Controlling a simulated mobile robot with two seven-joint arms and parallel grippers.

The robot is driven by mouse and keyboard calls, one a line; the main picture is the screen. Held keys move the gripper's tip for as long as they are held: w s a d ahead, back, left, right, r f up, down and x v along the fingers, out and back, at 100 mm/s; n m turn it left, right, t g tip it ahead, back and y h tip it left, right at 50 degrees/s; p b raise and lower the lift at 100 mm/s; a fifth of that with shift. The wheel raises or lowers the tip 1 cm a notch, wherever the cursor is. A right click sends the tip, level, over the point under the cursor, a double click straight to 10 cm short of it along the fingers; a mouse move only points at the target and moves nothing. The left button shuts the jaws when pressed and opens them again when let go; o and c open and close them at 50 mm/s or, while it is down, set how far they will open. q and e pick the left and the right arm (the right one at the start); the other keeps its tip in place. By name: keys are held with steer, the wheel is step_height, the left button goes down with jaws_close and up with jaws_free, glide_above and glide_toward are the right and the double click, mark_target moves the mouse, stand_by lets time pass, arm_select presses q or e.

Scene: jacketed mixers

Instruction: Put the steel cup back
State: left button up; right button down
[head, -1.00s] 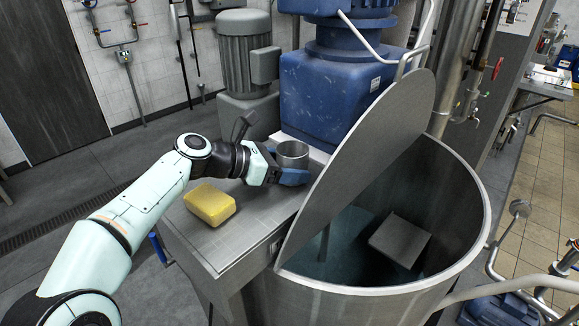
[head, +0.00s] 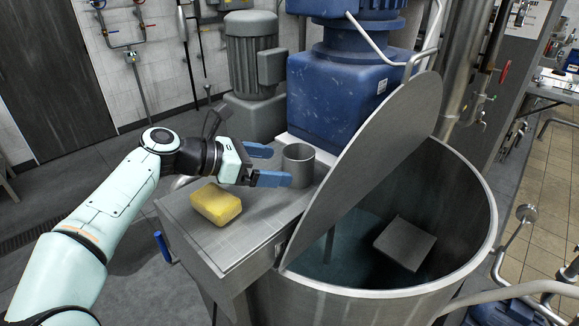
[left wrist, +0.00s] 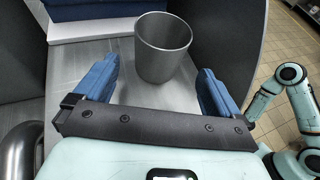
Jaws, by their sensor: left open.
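The steel cup (head: 298,166) stands upright on the steel side table (head: 262,222), just left of the mixer's half lid. It also shows in the left wrist view (left wrist: 162,47), beyond and between the fingertips. My left gripper (head: 281,166) is open, with its blue fingers (left wrist: 158,80) pointing at the cup from the left. In the head view the near finger ends just in front of the cup and the far finger beside it. The jaws hold nothing. I cannot tell whether a fingertip touches the cup. My right gripper is not in the head view.
A yellow sponge (head: 216,204) lies on the table in front of my left wrist. The raised half lid (head: 368,165) of the open mixer tank (head: 390,290) stands close right of the cup. The blue gearbox (head: 335,95) is behind it.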

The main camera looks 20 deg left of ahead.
arm_select(q)
steer(key=v, duration=0.5)
steer(key=shift+s+a+r, duration=0.2)
stand_by(0.3)
